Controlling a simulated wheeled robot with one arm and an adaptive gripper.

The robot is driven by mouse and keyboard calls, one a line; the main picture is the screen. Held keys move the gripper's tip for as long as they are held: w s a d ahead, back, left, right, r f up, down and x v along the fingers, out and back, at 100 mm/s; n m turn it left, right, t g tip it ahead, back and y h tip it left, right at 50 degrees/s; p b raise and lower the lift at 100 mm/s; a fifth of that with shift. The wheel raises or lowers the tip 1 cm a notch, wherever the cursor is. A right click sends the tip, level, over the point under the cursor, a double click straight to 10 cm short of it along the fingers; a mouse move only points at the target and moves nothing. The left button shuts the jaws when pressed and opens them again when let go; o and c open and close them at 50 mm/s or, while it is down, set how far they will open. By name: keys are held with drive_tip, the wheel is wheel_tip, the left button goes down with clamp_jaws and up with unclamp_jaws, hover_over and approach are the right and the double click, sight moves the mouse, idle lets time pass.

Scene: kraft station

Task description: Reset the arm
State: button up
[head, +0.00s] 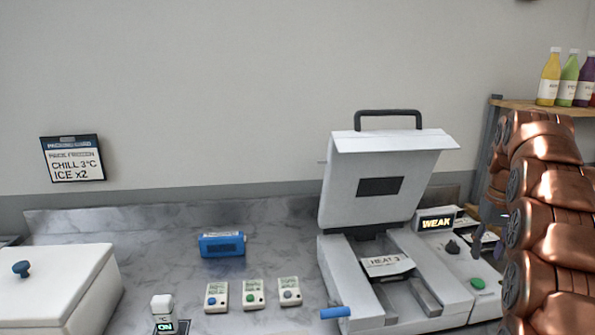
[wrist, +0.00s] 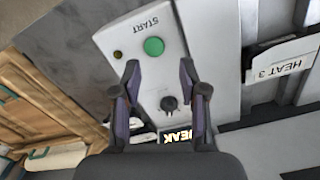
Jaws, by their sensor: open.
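My gripper (wrist: 159,78) is open and empty in the wrist view, above the control panel of a white machine. In the head view my copper-coloured arm fills the right edge and the gripper is mostly hidden. The white machine (head: 335,268) has its lid (head: 390,155) raised. A HEAT 3 packet (head: 388,265) lies inside, and it shows in the wrist view (wrist: 280,62). The display (head: 436,223) reads WEAK.
A blue pack (head: 222,245) and several small button modules (head: 253,294) lie on the marble counter (head: 150,262). A white box (head: 50,285) with a blue knob stands at left. Bottles (head: 568,80) stand on a shelf (head: 535,105) behind my arm. A sign (head: 73,158) hangs on the wall.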

drive_tip(key=s+a+f+n+g, duration=0.1)
drive_tip(key=s+a, duration=1.5)
drive_tip(key=a, duration=0.2)
drive_tip(key=s+a+f, duration=0.2)
drive_tip(key=s+f, duration=0.1)
drive_tip(key=s, duration=0.4)
drive_tip(key=s+a+f, duration=0.3)
drive_tip(key=s, duration=0.4)
drive_tip(key=s+a+f+n+p, duration=0.1)
drive_tip(key=s+a+f, duration=0.1)
drive_tip(key=s, duration=0.5)
drive_tip(key=shift+s+a+f+g, duration=0.25)
drive_tip(key=shift+f+g, duration=0.15)
drive_tip(key=shift+f, duration=0.15)
